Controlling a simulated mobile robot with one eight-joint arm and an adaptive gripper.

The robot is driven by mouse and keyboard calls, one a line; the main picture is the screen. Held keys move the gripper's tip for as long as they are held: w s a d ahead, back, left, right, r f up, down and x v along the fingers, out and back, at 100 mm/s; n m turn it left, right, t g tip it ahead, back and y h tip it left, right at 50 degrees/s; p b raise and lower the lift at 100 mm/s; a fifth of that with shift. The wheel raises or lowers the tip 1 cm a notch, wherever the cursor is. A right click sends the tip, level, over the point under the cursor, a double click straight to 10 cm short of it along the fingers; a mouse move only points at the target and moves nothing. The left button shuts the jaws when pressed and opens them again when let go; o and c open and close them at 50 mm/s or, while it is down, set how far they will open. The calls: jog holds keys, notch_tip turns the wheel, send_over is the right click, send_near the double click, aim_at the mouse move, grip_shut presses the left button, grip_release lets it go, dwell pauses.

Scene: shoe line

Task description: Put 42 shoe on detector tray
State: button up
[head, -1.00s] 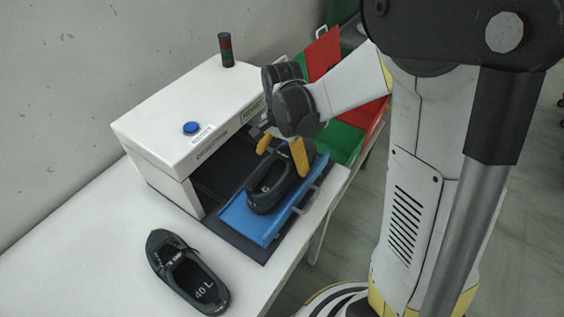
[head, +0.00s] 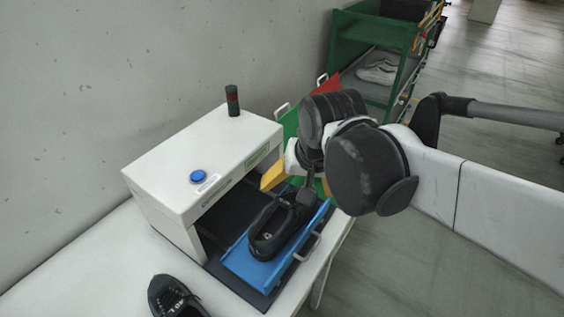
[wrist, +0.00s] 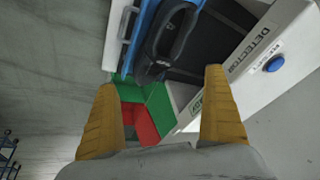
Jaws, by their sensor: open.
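A black shoe (head: 272,232) sits on the blue detector tray (head: 247,262) in front of the white detector box (head: 185,170); its marking is too small to read for sure. The shoe also shows in the wrist view (wrist: 175,40), on the blue tray (wrist: 140,35). A second dark shoe (head: 172,297), marked 40 L in the earlier head view, lies on the white table at the bottom edge, partly cut off. My gripper (wrist: 165,85) is open and empty, its yellow fingers apart from the shoe. In the head view my arm hides most of it.
Green and red bins (wrist: 150,112) stand beyond the detector. A green rack (head: 375,60) with light shoes on a shelf stands at the back. The detector has a blue button (head: 198,176) and a signal light (head: 232,100). White table surface is free at left.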

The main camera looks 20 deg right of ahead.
jog(key=s+n+t, duration=0.1)
jog(key=s+n, duration=0.1)
jog(key=s+n+t, duration=0.1)
jog(key=s+n, duration=0.1)
jog(key=shift+s+r+t, duration=0.2)
jog(key=shift+s+t, duration=0.05)
jog(key=shift+t, duration=0.15)
